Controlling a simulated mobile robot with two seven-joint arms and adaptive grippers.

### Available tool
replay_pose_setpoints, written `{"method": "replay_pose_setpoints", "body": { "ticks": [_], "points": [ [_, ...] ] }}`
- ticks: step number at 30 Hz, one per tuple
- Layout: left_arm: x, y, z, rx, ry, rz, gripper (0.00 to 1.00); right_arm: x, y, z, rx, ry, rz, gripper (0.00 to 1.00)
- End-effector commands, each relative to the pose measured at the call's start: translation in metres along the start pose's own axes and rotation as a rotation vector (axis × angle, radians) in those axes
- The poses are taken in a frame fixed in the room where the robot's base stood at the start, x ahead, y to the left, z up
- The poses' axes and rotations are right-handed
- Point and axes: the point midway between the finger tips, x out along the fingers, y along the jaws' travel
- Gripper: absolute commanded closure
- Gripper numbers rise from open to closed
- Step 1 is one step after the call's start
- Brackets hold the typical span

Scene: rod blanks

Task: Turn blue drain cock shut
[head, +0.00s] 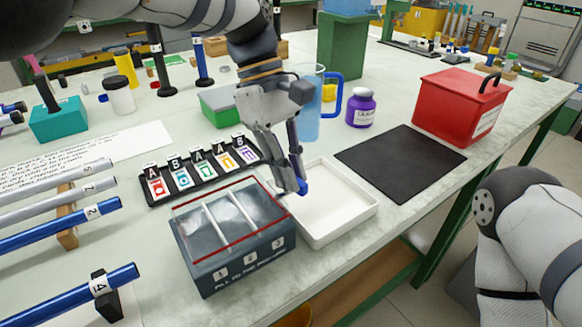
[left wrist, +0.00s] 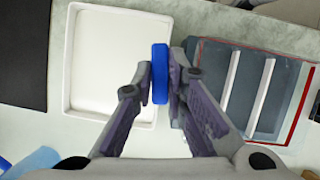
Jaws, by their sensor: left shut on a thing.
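The blue drain cock (left wrist: 160,73) is between my left gripper's fingertips (left wrist: 162,86) in the left wrist view. It shows as a long blue bar, running along the near side of the dark grey divided tank (left wrist: 212,54). In the head view a bit of the cock (head: 302,187) shows at the fingertips of my left gripper (head: 294,188), which points down at the tank's right side. The tank (head: 245,262) has a red line near its rim and pale dividers. The cock's stem is hidden. My right gripper is out of view.
A white tray (head: 345,217) lies right beside the tank under the cock. A rack of lettered cards (head: 185,200) stands behind the tank. A blue-handled jug (head: 311,122) and a purple jar (head: 361,108) stand farther back. A black mat (head: 400,160) lies clear at right, before a red box (head: 455,105).

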Motion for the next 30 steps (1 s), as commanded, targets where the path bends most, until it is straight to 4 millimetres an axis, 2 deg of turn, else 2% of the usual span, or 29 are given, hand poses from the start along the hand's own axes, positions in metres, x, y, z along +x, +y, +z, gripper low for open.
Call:
{"method": "replay_pose_setpoints", "body": {
  "ticks": [12,28,29,30],
  "points": [
    [0.0004,-0.0005,-0.0005,0.156,0.001,-0.063,1.00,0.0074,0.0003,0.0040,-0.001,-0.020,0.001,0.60],
    [-0.0003,-0.0011,-0.0001,0.176,0.001,-0.072,1.00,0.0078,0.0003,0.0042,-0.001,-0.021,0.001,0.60],
    [-0.0003,-0.0011,-0.0001,0.176,0.001,-0.072,0.80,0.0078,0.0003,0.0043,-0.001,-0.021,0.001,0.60],
    [-0.0003,-0.0010,-0.0001,0.176,0.001,-0.072,0.78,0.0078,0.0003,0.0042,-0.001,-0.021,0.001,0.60]
  ]
}}
